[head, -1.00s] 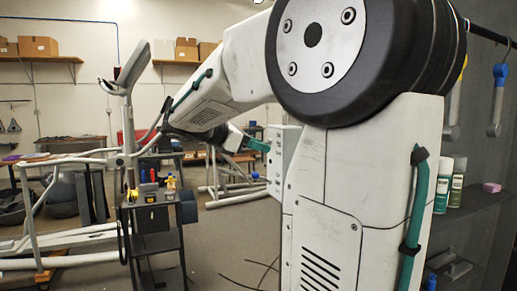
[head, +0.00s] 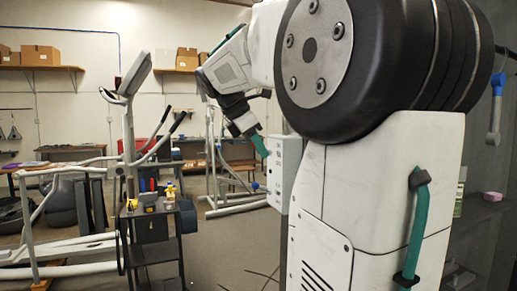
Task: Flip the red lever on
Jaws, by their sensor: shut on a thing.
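A pale grey control box (head: 284,172) with small marks on its face stands left of my large arm joint in the head view. My gripper (head: 265,153) has green fingers. It comes down from the upper left, with its tips at the upper left edge of the box. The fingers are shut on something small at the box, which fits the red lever. The lever itself is hidden or too small to make out, so its position cannot be told.
A dark tool cart (head: 155,218) with small bottles and tools stands at the left, in front of an elliptical machine (head: 128,110). Shelves with cardboard boxes (head: 40,55) are on the back wall. My own arm blocks much of the right side. The floor between cart and box is clear.

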